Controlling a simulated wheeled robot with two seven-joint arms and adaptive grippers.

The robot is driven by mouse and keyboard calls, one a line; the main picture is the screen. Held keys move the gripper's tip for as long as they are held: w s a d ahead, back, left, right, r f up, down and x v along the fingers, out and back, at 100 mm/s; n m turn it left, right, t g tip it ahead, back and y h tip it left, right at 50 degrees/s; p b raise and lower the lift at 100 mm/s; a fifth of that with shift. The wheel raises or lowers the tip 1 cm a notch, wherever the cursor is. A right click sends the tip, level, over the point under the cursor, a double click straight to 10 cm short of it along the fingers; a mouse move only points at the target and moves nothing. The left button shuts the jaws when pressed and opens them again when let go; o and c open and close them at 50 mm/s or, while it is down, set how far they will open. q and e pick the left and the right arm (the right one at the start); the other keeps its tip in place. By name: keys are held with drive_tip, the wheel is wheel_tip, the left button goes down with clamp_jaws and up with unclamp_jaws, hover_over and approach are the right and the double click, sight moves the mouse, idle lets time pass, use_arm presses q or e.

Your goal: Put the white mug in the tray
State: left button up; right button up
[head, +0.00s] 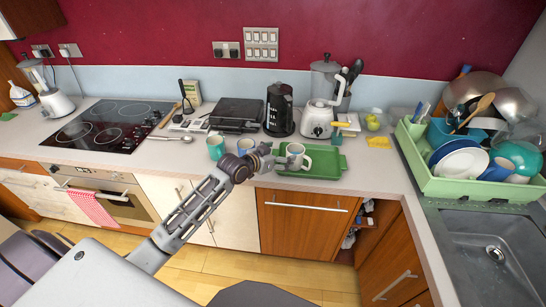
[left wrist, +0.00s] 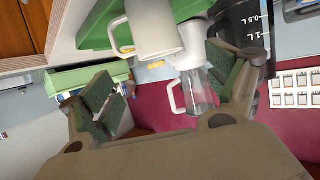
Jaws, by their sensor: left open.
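A white mug (head: 296,153) stands upright at the left part of the green tray (head: 326,168), its handle to the right. The mug (left wrist: 151,30) also shows in the left wrist view, beyond the fingers, with part of the tray (left wrist: 93,28) behind it. My left gripper (head: 273,159) is open and just left of the mug. In the left wrist view the two fingers (left wrist: 163,75) stand wide apart with nothing between their pads. The mug's base contact is hard to see. My right gripper is out of view.
A teal mug (head: 216,148) and a pale mug (head: 245,146) stand left of the tray. A black kettle (head: 279,110) and a blender (head: 321,105) stand behind. A green dish rack (head: 455,186) is at right beside the sink (head: 495,250). The tray's right half is clear.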

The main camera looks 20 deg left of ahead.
use_arm(q)
drive_tip(key=shift+v, duration=1.9)
clamp_jaws()
idle(0.5)
drive_tip(key=shift+s, duration=0.1)
drive_tip(key=p+v, duration=0.3)
drive_tip(key=v, duration=0.9)
idle(1.8)
idle(0.5)
